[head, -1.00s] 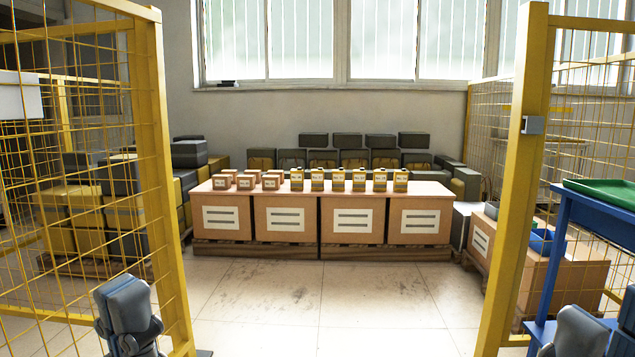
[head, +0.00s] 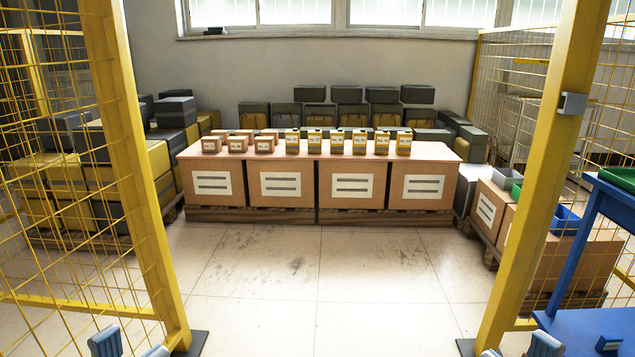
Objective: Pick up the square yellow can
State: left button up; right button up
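Several square yellow cans with pale labels and dark tops stand in a row on the long table of cartons (head: 440,152). The leftmost can (head: 292,143) is beside small brown boxes, and the rightmost can (head: 404,143) is near the table's right end. My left gripper (head: 130,347) shows at the bottom left edge, its two blue-grey fingertips apart and nothing between them. My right gripper (head: 517,349) shows at the bottom edge right of centre, fingertips apart and empty. Both are far from the cans, and their lower parts are cut off.
Yellow mesh fence posts stand left (head: 140,200) and right (head: 535,170), with open floor (head: 320,265) between them. Small brown boxes (head: 237,145) share the table. A blue bench (head: 585,260) with a green tray (head: 620,178) is at the right. Dark and yellow containers line the back.

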aim_at(315, 137)
jog(key=i+u, duration=0.1)
jog(key=i, duration=2.2)
jog(key=i+j+z, duration=0.15)
jog(key=i+z, duration=0.25)
jog(key=i, duration=0.2)
jog(key=i+j+z, duration=0.4)
jog(key=i, duration=0.2)
jog(key=i+j+z, duration=0.4)
jog(key=i+j, duration=0.05)
jog(key=i, duration=0.1)
